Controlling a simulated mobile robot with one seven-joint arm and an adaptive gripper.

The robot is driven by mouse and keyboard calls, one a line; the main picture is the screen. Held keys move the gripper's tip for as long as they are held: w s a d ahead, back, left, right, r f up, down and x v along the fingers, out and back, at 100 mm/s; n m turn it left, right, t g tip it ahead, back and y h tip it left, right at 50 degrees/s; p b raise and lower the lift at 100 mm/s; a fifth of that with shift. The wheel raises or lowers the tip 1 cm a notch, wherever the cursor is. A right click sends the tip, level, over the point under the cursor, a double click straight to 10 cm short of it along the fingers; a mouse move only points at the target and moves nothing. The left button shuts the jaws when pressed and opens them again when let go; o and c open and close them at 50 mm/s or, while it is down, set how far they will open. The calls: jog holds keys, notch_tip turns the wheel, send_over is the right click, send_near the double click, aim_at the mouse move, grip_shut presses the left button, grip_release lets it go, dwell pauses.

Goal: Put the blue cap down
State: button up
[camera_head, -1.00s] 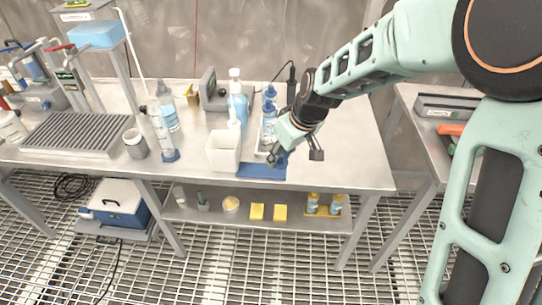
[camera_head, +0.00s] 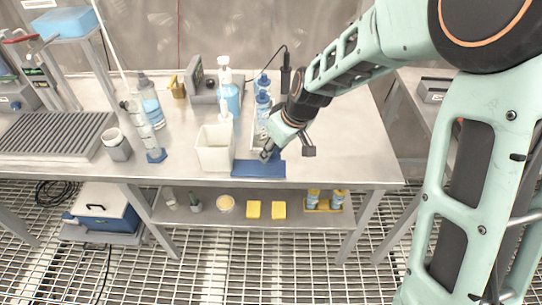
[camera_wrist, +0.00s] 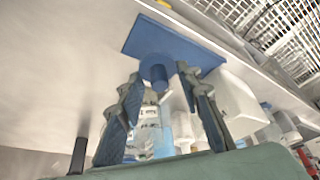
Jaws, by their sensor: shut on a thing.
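The blue cap (camera_wrist: 158,70) shows in the wrist view as a round disc with a short stem, between my fingertips. My gripper (camera_wrist: 160,88) is shut on it. In the head view my gripper (camera_head: 268,153) points down at the back edge of a flat blue mat (camera_head: 258,171) near the bench's front edge. The mat also fills the far part of the wrist view (camera_wrist: 150,36), behind the cap. The cap cannot be made out in the head view. Whether it touches the mat I cannot tell.
A white square container (camera_head: 214,150) stands just left of the mat. Blue-capped bottles (camera_head: 262,110) stand in a tray behind my gripper, and a pump bottle (camera_head: 229,95) stands behind the container. The steel bench (camera_head: 330,150) is clear to the right.

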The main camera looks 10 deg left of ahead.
aim_at(272, 157)
notch_tip(272, 157, down, 3)
jog(key=shift+w+a+f+b, duration=0.1)
jog(key=shift+f+b, duration=0.05)
jog(key=shift+b, duration=0.7)
jog(key=shift+f, duration=0.2)
jog(key=o, duration=0.9)
jog(key=shift+c, duration=0.2)
jog(key=shift+r, duration=0.1)
jog(key=shift+r, duration=0.2)
jog(key=p+v, duration=0.1)
jog(key=v, duration=1.1)
jog(key=shift+w, duration=0.1)
